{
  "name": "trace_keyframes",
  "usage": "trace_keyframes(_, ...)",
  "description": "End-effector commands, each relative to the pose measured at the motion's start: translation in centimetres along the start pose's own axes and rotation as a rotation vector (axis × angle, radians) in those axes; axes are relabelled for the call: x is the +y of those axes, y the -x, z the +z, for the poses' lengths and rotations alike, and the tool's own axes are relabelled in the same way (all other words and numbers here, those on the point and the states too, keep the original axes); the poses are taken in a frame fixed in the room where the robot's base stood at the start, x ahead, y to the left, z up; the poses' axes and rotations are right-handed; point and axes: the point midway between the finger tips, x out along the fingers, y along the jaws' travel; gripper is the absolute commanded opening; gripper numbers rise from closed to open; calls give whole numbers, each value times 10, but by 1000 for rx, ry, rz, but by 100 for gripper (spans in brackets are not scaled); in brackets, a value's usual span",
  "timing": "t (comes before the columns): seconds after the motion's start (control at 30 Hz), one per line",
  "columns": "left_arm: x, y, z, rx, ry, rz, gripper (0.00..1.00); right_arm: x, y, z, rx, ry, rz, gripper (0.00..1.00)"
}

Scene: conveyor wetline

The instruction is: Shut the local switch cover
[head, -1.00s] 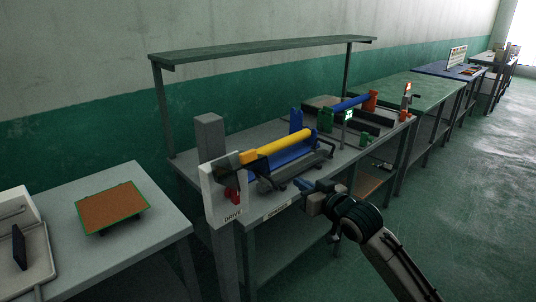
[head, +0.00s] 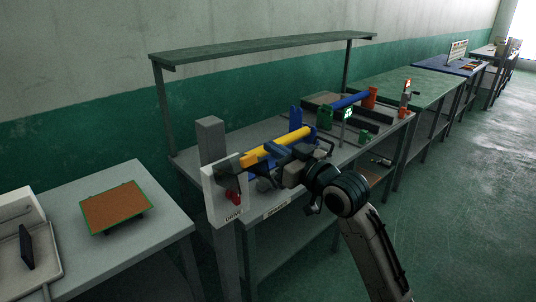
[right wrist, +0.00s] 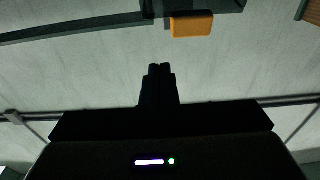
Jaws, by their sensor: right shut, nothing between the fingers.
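The white DRIVE panel (head: 213,197) stands at the left front corner of the middle bench, with a red switch (head: 234,196) low on its face. A dark cover (head: 229,168) with a yellow tab (head: 249,158) sticks out above the switch and looks raised. The tab also shows orange near the top of the right wrist view (right wrist: 192,23). My right gripper (head: 259,169) is shut and empty, in front of the panel and close to the cover. Its closed fingers also show in the right wrist view (right wrist: 160,68), apart from the tab. My left gripper is out of view.
A yellow roller (head: 290,145) in a blue frame lies behind my right gripper. A grey post (head: 211,140) stands behind the panel. A green-edged brown board (head: 113,208) lies on the left table. The floor (head: 460,220) at right is clear.

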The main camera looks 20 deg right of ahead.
Motion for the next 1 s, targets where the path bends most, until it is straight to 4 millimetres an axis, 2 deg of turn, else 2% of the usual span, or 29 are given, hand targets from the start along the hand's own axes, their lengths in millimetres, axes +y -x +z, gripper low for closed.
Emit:
trace_keyframes(0.2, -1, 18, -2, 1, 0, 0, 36, -1, -40, -4, 0, -7, -2, 0)
trace_keyframes(0.3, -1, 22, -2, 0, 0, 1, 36, 0, -30, 16, -7, -1, -1, 0)
trace_keyframes(0.5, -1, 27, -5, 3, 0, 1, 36, 0, -24, 33, -3, -1, -1, 0)
trace_keyframes(1.0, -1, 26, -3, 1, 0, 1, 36, 0, -22, 39, 0, 0, -1, 0)
